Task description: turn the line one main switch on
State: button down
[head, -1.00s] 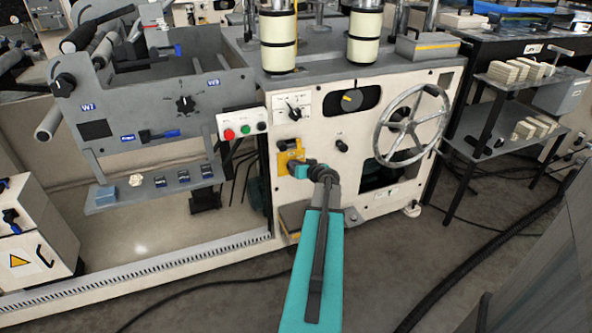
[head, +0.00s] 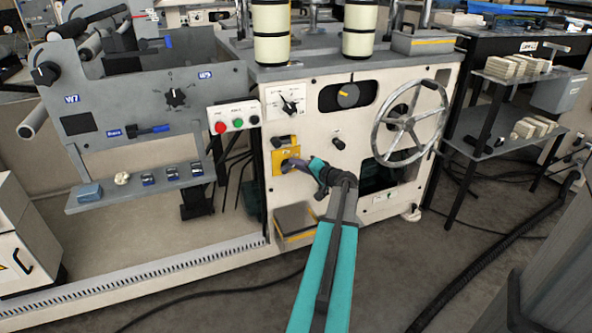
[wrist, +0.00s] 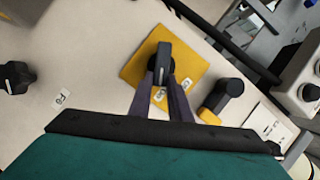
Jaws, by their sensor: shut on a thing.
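The main switch is a black rotary handle (wrist: 163,56) on a yellow plate (wrist: 191,60) with small white labels, partly covered by the fingers. In the head view the yellow plate (head: 277,166) is on the cream machine front, left of centre. My gripper (wrist: 163,80) is shut on the black handle, with one dark finger on each side of it. In the head view my gripper (head: 291,164) reaches the plate from the lower right and hides most of the handle. The handle points roughly up in the wrist view.
A black-and-yellow part (wrist: 222,99) sits close beside the plate. A button box (head: 236,122) with red and green buttons is at upper left. A black knob (head: 338,143) and a large handwheel (head: 410,118) are to the right. A shallow open box (head: 296,221) is below.

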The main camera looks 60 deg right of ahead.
jog(key=shift+s+d+f+m+t+b, duration=0.1)
jog(key=shift+f+m+t+b, duration=0.25)
jog(key=shift+m, duration=0.5)
jog(key=shift+s+d+f+m+t+b, duration=0.1)
jog(key=shift+f+m+t+b, duration=0.25)
jog(key=shift+m, duration=0.55)
jog(key=shift+f+m+t+b, duration=0.2)
jog(key=shift+m+t+b, duration=0.3)
jog(key=shift+m, duration=0.35)
jog(key=c, duration=1.6)
grip_release()
jog(key=shift+c, duration=0.2)
jog(key=p+v, duration=0.2)
jog(key=v, duration=1.1)
jog(key=shift+s, duration=0.4)
